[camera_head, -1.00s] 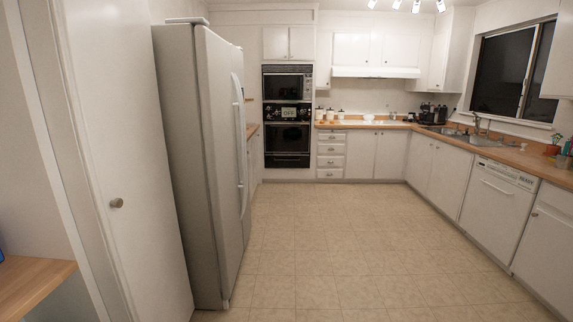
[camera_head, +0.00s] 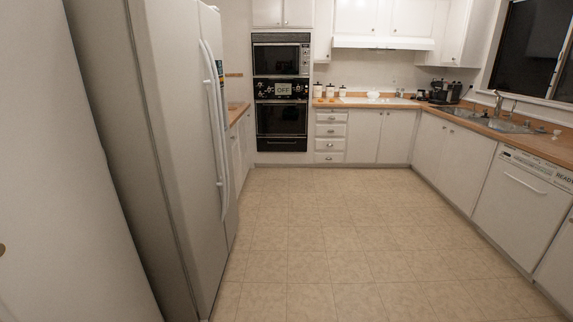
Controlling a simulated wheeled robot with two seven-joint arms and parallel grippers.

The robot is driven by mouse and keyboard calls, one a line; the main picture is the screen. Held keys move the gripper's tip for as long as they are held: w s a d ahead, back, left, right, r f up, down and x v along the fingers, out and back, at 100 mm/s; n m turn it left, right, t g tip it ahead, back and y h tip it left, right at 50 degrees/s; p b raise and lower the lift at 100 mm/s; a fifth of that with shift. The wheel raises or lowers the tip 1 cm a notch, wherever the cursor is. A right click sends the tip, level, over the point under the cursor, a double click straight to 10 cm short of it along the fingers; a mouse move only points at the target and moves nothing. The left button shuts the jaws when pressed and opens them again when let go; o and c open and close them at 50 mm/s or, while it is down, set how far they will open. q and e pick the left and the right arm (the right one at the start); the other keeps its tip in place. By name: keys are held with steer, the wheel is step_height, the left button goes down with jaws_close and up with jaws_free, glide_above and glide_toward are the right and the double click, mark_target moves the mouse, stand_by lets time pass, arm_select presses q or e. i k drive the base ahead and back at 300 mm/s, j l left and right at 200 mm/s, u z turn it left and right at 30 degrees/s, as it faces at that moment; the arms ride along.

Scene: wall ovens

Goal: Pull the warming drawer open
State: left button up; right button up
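The warming drawer (camera_head: 281,144) is the low black panel at the bottom of the black wall oven stack, against the far wall. It looks shut. Above it are the oven (camera_head: 281,120) with a dark glass door, a control strip (camera_head: 283,89) with a display reading OFF, and an upper oven or microwave (camera_head: 281,60). The stack is well ahead of me, across the floor. Neither of my grippers shows in the head view.
A tall fridge (camera_head: 165,130) with long handles stands close on the left. White cabinets (camera_head: 378,137), a wooden counter, a sink (camera_head: 490,121) and a dishwasher (camera_head: 522,195) line the back and right. The tiled floor (camera_head: 330,230) between is clear.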

mark_target(265, 144)
steer(key=i+z, duration=0.4)
steer(key=i, duration=5.9)
